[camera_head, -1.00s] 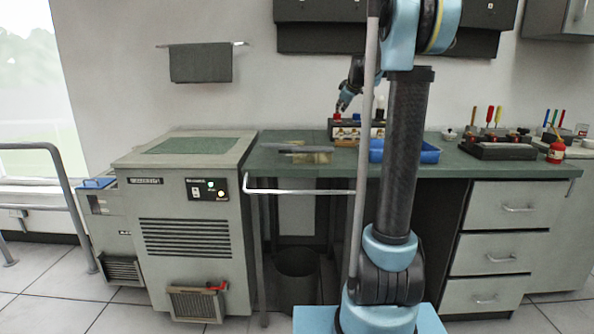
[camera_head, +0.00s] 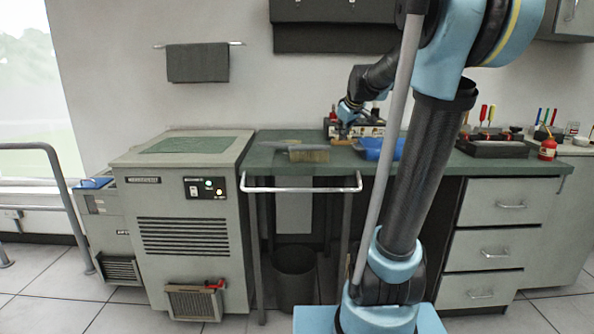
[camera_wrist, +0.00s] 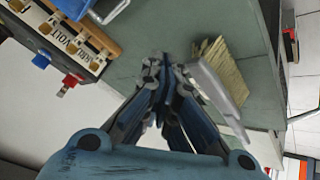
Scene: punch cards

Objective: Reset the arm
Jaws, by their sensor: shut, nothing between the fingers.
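My gripper (camera_wrist: 165,65) is shut and empty in the wrist view, with its fingertips together above the green bench top. In the head view my gripper (camera_head: 341,134) hangs over the bench near the back, in front of the labelled box, and shows small. My arm crosses the right half of the head view, bent over at the top. A stack of tan cards (camera_wrist: 222,70) lies just right of the fingertips in the wrist view, with a grey bar-like object (camera_wrist: 213,92) beside it; the cards (camera_head: 309,156) also show in the head view.
A box with labels and knobs (camera_wrist: 62,32) stands left of my gripper in the wrist view. A blue tray (camera_head: 371,152) sits on the bench (camera_head: 270,162), partly behind my arm. A grey machine (camera_head: 188,215) stands left, and a red bottle (camera_head: 547,149) at right.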

